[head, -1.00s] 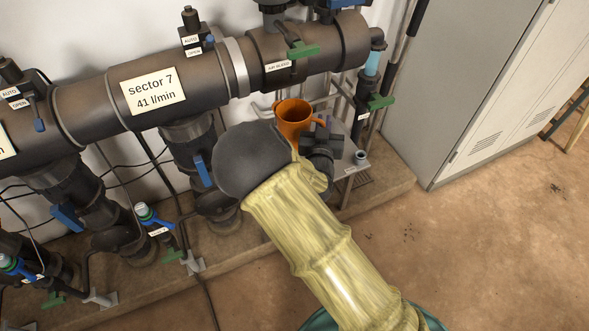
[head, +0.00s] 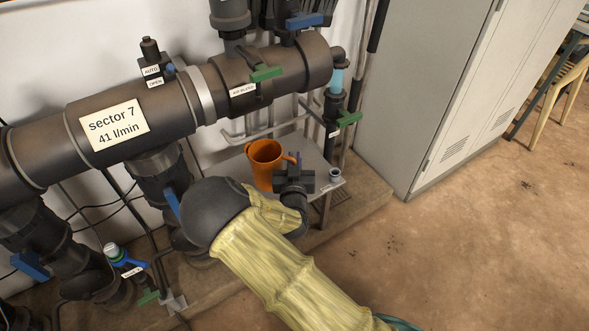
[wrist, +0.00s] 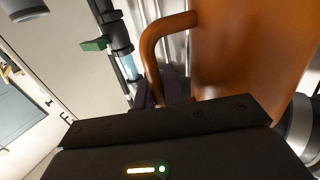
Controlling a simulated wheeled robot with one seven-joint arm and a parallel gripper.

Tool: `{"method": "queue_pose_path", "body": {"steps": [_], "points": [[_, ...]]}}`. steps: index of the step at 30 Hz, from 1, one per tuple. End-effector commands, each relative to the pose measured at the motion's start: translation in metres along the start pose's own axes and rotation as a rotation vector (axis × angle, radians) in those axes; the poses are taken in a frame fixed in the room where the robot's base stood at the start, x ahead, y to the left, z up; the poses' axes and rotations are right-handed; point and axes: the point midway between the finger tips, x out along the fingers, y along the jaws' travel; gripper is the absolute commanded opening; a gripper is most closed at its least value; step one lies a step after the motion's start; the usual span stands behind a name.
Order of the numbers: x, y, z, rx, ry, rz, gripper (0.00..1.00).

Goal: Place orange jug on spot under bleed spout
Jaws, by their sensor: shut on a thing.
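The orange jug (head: 264,165) is upright with its open top showing, over or on the grey shelf plate (head: 325,188) below the big pipe. My gripper (head: 292,172) is shut at the jug's right side, by its handle. In the wrist view the jug (wrist: 245,50) fills the upper right, and its handle (wrist: 152,42) runs down to the dark fingers (wrist: 166,92). The bleed spout line, with a clear blue section (head: 336,80) and green lever (head: 349,119), stands right of the jug. I cannot tell whether the jug's base touches the plate; the marked spot is not distinguishable.
A small round fitting (head: 335,175) sits at the plate's right corner. The large dark pipe (head: 230,88) with valves runs above and behind the jug. A grey cabinet (head: 440,90) stands to the right. The brown floor (head: 450,250) in front is clear.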

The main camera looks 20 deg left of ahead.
Motion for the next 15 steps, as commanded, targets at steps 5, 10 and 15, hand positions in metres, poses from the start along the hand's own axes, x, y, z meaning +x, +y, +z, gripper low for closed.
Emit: {"method": "queue_pose_path", "body": {"steps": [5,10,15], "points": [[0.0,-0.001,0.026,-0.002,-0.001,-0.001,0.0],[0.0,-0.001,0.037,-0.001,0.001,0.0,0.0],[0.0,-0.001,0.036,0.0,0.001,0.0,0.0]]}}
